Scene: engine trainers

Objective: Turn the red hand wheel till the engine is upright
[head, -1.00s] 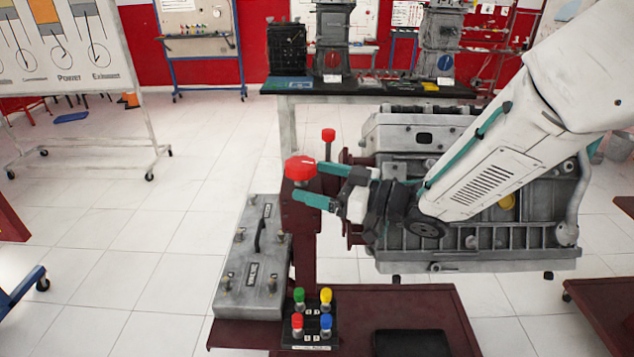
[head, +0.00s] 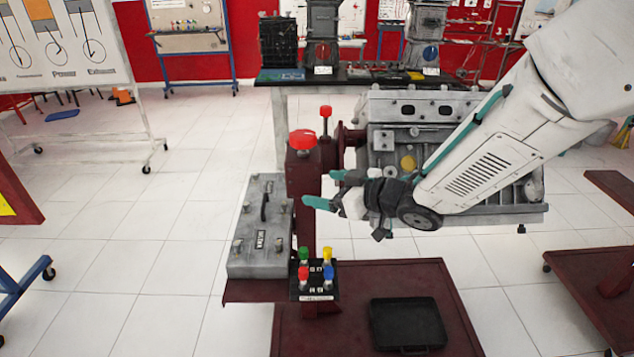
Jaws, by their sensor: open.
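The red hand wheel (head: 303,140) sits on top of the dark red stand post (head: 303,178). A smaller red knob (head: 325,111) stands just behind it. The grey engine (head: 420,125) hangs on the stand to the right, partly hidden by my arm; it looks roughly level, though its exact tilt is hard to tell. My gripper (head: 322,189) has teal fingers pointing left. It is open and empty, below and a little right of the hand wheel, apart from it and close beside the post.
A grey metal case (head: 259,230) and a block with several coloured knobs (head: 315,276) sit on the stand's left shelf. A black tray (head: 408,324) lies on the dark red base (head: 446,280).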

